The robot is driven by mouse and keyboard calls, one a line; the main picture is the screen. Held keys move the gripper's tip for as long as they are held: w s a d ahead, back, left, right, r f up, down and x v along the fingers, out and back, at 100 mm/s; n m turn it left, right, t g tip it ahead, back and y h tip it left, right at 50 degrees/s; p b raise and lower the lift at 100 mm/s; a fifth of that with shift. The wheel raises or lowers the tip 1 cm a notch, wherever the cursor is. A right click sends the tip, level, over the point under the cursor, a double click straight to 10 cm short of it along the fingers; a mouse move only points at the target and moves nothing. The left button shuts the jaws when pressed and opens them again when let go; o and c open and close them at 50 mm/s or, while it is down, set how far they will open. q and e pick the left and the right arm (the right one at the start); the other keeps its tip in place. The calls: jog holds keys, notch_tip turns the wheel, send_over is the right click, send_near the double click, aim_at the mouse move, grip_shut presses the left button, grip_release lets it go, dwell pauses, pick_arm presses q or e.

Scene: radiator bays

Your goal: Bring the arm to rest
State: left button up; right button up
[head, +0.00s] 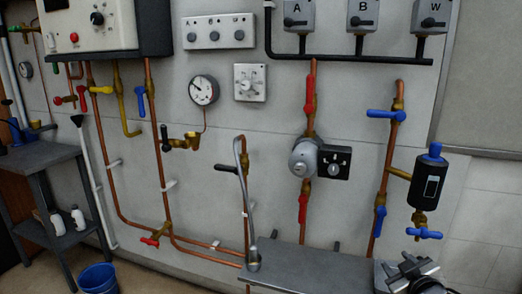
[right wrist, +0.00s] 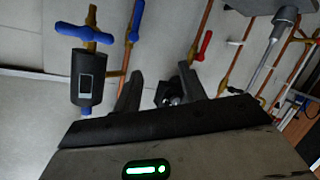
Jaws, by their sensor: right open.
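My right gripper (head: 412,268) is at the lower right of the head view, at the right end of the grey shelf (head: 320,268). Its two dark fingers also show in the right wrist view (right wrist: 163,88), spread apart. I see nothing held between them; a dark round shape (right wrist: 178,88) shows behind the gap, apparently part of the wall fittings. The black cylinder with a blue cap (head: 428,180) is on the wall above my right gripper, with a gap between them. My left gripper is not in view.
A pump with a black box (head: 305,158) sits on a copper pipe with red valve handles (head: 309,95). A curved grey tube (head: 243,190) rises from the shelf's left end. A blue bucket (head: 99,278) and a dark side table (head: 50,158) stand at left.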

jog(key=s+a+f+g+y, duration=0.1)
jog(key=s+a+f, duration=0.3)
jog(key=s+a, duration=0.3)
jog(key=s+a+f+m+g+y, duration=0.1)
jog(key=s+a+f, duration=0.3)
jog(key=s+a, duration=0.3)
jog(key=s+a+f+m+g+y, duration=0.1)
jog(key=s+a+f, duration=0.3)
jog(key=s, duration=0.9)
jog(key=a+g+y, duration=0.1)
jog(key=a, duration=0.1)
jog(key=shift+s+a+f, duration=0.2)
jog(key=shift+a, duration=0.2)
